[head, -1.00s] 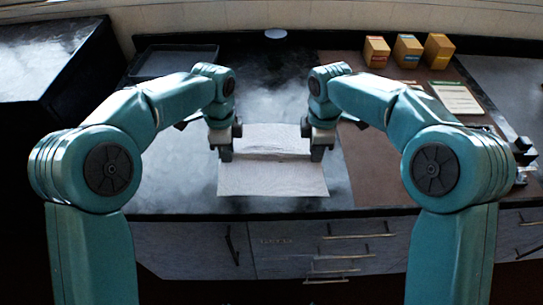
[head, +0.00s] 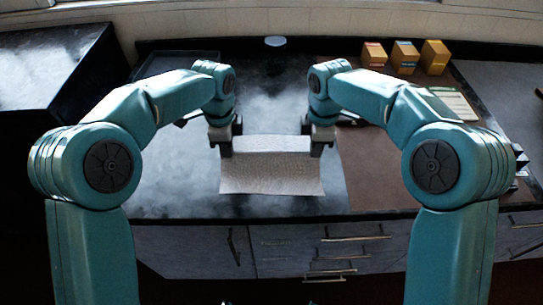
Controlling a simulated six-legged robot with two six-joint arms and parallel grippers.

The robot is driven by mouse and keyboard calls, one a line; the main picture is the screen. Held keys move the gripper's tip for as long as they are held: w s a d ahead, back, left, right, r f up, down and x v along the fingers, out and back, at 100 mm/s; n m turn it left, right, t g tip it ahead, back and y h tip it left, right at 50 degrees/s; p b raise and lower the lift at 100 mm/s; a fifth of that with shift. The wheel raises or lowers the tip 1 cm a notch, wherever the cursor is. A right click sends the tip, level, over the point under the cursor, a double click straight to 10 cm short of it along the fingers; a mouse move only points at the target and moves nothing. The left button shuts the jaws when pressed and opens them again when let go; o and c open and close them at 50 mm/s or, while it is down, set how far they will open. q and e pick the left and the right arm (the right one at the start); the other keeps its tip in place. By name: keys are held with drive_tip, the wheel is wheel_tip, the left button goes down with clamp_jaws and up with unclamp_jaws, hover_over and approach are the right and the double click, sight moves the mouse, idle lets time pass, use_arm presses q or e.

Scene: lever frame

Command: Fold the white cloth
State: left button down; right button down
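The white cloth (head: 271,173) lies on the dark worktop near its front edge. Its far part (head: 268,143) shows as a paler strip between the two grippers, with a line across the cloth just in front of it. My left gripper (head: 226,150) is at the cloth's far left corner, fingers pointing down. My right gripper (head: 316,148) is at the far right corner, also pointing down. The fingers are small and dark, so whether either is shut on the cloth is unclear.
A brown mat (head: 375,165) lies to the right of the cloth. Three small boxes (head: 404,56) stand at the back right, with a printed card (head: 453,102) in front. A black tray (head: 178,62) is at the back left. Drawers are below the front edge.

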use_arm(q)
drive_tip(key=shift+r, duration=0.4)
use_arm(e)
drive_tip(key=shift+r, duration=0.35)
